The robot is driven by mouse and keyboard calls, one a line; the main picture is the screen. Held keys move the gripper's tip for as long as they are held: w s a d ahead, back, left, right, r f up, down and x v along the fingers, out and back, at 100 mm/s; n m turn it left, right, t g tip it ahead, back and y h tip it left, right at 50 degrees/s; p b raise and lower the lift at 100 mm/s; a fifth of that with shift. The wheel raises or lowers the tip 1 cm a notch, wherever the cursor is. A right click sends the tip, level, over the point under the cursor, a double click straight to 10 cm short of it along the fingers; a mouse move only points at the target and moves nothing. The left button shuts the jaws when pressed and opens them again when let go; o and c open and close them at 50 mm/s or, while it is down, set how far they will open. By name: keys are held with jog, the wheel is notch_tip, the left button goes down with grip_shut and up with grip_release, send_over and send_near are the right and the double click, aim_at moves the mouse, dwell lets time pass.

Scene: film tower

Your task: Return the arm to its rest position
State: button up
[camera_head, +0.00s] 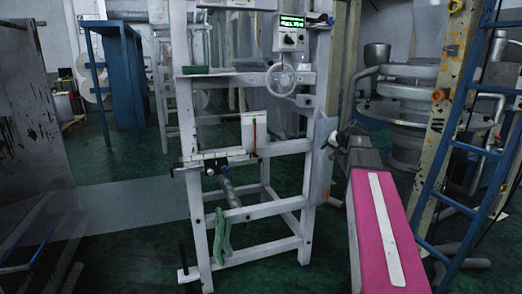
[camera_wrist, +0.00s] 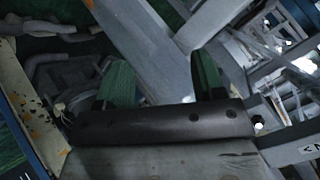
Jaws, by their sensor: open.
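My gripper (camera_wrist: 162,60) shows in the wrist view with its two green fingers standing wide apart. No object is between them. In the head view my arm, pink with a white stripe, reaches up from the lower right. Its far end, with my gripper (camera_head: 344,134), is small and dark there, beside the right post of the white machine frame (camera_head: 312,175). I cannot tell whether it touches the post.
The frame carries a handwheel (camera_head: 281,80) and a control box with a green display (camera_head: 291,34). A blue ladder (camera_head: 452,135) leans at the right, close to my arm. A dark panel (camera_head: 28,120) stands at the left. Green floor (camera_head: 130,165) is open left of the frame.

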jog(key=s+a+f+n+g+h, duration=0.1)
jog(key=s+a+f, duration=0.3)
jog(key=s+f, duration=0.5)
jog(key=s+a+f+n+g+h, duration=0.1)
jog(key=s+a+f+g, duration=0.2)
jog(key=s+f, duration=0.5)
jog(key=s+a+f+n+g+h, duration=0.1)
jog(key=s+a+f+g, duration=0.3)
jog(key=s+f, duration=0.5)
notch_tip(320, 180, down, 9)
jog(key=shift+s+a+f+n+h, duration=0.1)
jog(key=shift+s+a+n+h, duration=0.25)
jog(key=shift+h, duration=0.25)
